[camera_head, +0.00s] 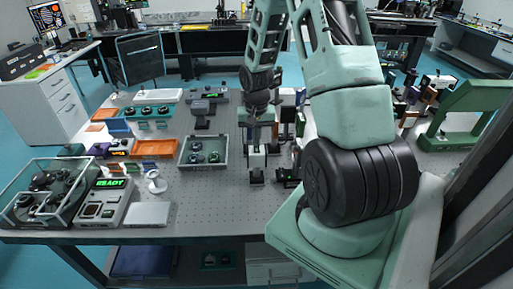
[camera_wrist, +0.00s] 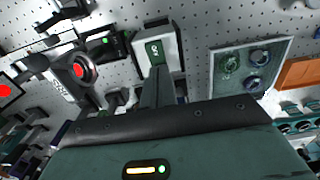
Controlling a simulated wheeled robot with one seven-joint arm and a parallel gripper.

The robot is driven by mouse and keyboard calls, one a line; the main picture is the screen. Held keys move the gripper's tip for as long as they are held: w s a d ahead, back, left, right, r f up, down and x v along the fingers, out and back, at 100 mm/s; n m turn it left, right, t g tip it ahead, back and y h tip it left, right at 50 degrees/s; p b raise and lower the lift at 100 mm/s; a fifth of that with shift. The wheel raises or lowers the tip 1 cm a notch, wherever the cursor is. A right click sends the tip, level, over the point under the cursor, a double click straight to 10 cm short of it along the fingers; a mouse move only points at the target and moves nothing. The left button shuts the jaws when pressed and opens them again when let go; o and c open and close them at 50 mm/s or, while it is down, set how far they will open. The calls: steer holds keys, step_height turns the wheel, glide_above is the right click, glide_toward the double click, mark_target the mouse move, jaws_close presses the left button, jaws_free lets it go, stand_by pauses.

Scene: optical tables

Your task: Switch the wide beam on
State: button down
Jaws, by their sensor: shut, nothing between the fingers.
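My gripper (camera_head: 260,122) is over the middle of the perforated optical table (camera_head: 220,215), pointing down. In the wrist view its fingers (camera_wrist: 158,76) are together and empty. Their tips are close to a pale box with a green marked panel (camera_wrist: 155,50); I cannot tell whether they touch it. A small black unit with a green light (camera_wrist: 106,41) stands beside that box. A grey device with a red round face (camera_wrist: 80,70) is to the left. Which of these belongs to the wide beam is not readable. My arm hides part of the table in the head view.
A grey tray with round optics (camera_head: 181,160) lies left of my gripper, with an orange tray (camera_head: 153,148) beyond it. A box showing READY (camera_head: 108,197) and a clear case (camera_head: 40,190) stand at the front left. The table's front middle is clear.

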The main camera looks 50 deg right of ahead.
step_height(320, 180, up, 7)
steer(key=p, duration=0.5)
stand_by(0.7)
